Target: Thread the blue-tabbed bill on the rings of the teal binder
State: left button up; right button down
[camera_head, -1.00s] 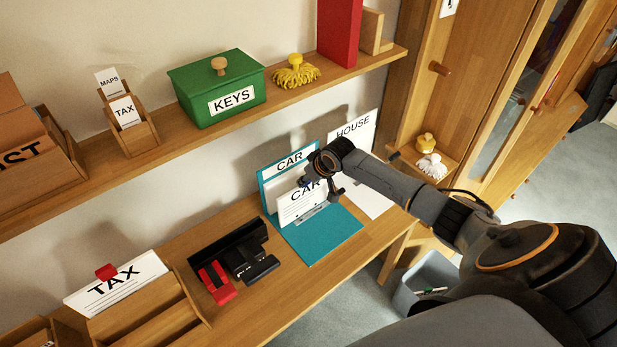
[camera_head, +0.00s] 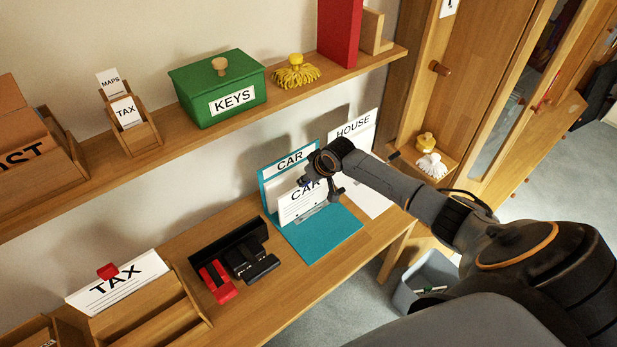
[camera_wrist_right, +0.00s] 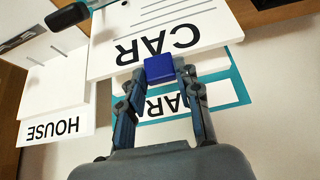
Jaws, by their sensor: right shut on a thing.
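The teal binder (camera_head: 338,238) lies open on the desk, its CAR-labelled back cover leaning up against the wall. The bill (camera_head: 298,208), a white sheet marked CAR, stands nearly upright over the binder's metal ring strip (camera_head: 312,213). In the right wrist view the bill (camera_wrist_right: 185,25) has a blue tab (camera_wrist_right: 160,69) at its top edge. My right gripper (camera_wrist_right: 160,75) is shut on that tab. In the head view my right gripper (camera_head: 310,181) is at the bill's top edge, partly hidden by the wrist. Whether the rings pass through the bill cannot be seen. My left gripper is not in view.
A white HOUSE binder (camera_head: 372,200) stands open just right of the teal one. Left of it are a black hole punch (camera_head: 240,254) and a red stapler-like thing (camera_head: 218,282). A TAX sheet (camera_head: 118,283) stands in a wooden holder. The shelf with a green KEYS box (camera_head: 220,90) runs above.

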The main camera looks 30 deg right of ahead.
jog(key=shift+w+a+b, duration=0.2)
jog(key=shift+w+b, duration=1.5)
jog(key=shift+w, duration=0.85)
dwell(1.0)
jog(key=c, duration=0.8)
grip_release()
jog(key=shift+c, duration=0.2)
jog(key=shift+o, duration=0.2)
jog(key=shift+s, duration=0.1)
jog(key=o, duration=0.4)
jog(key=shift+r, duration=0.15)
notch_tip(320, 180, up, 8)
jog(key=p, duration=0.7)
jog(key=shift+p, duration=0.4)
